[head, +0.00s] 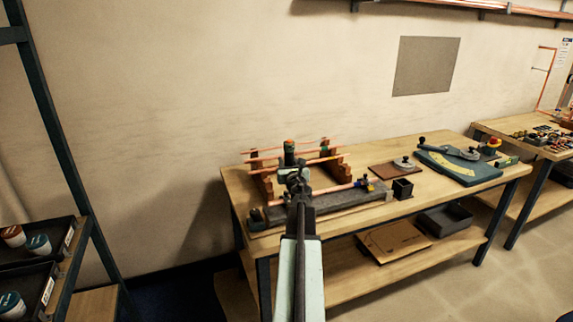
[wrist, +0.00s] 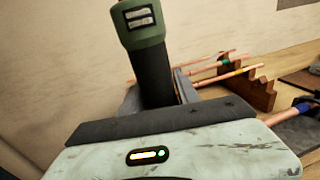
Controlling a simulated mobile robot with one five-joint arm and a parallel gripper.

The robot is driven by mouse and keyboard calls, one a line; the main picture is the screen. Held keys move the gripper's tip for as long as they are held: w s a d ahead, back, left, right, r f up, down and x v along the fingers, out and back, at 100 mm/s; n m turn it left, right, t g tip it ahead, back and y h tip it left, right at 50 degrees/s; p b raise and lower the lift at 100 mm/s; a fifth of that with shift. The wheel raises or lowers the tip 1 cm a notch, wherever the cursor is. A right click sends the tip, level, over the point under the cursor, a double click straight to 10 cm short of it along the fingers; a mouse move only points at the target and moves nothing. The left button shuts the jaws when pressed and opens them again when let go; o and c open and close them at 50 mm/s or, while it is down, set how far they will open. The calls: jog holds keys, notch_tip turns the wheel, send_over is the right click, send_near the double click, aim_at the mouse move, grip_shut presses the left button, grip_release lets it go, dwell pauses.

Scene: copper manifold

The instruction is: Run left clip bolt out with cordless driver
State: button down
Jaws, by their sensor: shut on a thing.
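The cordless driver (head: 289,152) is a dark upright tool with a green part, seen at the end of my arm. In the wrist view the driver (wrist: 153,72) shows a black grip and a green end with two pale windows. My gripper (head: 297,181) is shut on its grip; in the wrist view my gripper (wrist: 160,96) has grey fingers either side of it. The driver stands in front of copper pipes (head: 312,153) on stepped wooden racks (head: 332,164). The left clip and its bolt cannot be made out; my gripper and the driver cover part of that area.
A long grey bar (head: 338,202) lies along the bench's (head: 437,194) front, with a copper pipe and a blue fitting (head: 366,184) near its right end.

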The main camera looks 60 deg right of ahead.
jog(key=shift+f+b, duration=2.65)
jog(key=shift+f, duration=0.1)
jog(key=shift+f, duration=0.15)
jog(key=shift+a+r, duration=0.1)
jog(key=shift+r, duration=0.15)
dwell(0.6)
jog(key=shift+r, duration=0.1)
dwell(0.5)
notch_tip(320, 180, up, 6)
jog(key=p, duration=0.6)
